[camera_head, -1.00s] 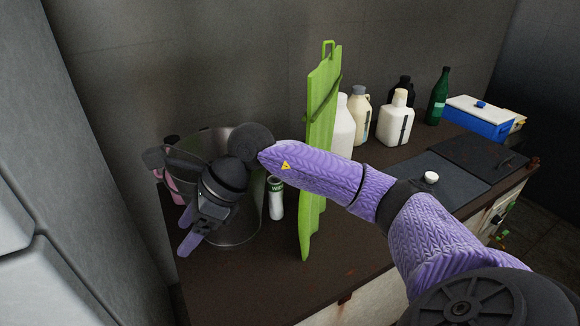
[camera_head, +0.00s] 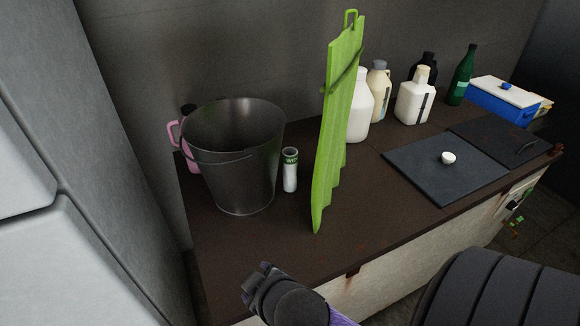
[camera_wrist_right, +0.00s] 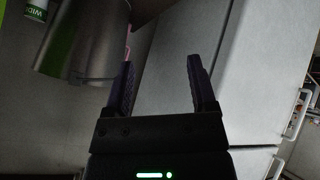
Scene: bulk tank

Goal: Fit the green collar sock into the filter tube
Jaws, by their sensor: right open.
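A white upright cylinder (camera_head: 290,176) with a dark green band near its top stands on the counter, just right of the metal bucket. Part of it shows at the top left of the right wrist view (camera_wrist_right: 37,10), with lettering on green. I cannot tell whether it is the green collar sock or something else. I cannot make out the filter tube. My right gripper (camera_wrist_right: 163,78) is open and empty, in front of white cabinet doors, with the bucket beyond its left finger. My left gripper is not in view.
The metal bucket (camera_head: 225,180) stands at the counter's left, a pink jug (camera_head: 187,157) behind it. A green ribbed board (camera_head: 335,130) stands upright right of the cylinder. Several bottles, dark plates (camera_head: 440,180) and a blue box (camera_head: 490,100) lie farther right. The counter's front strip is clear.

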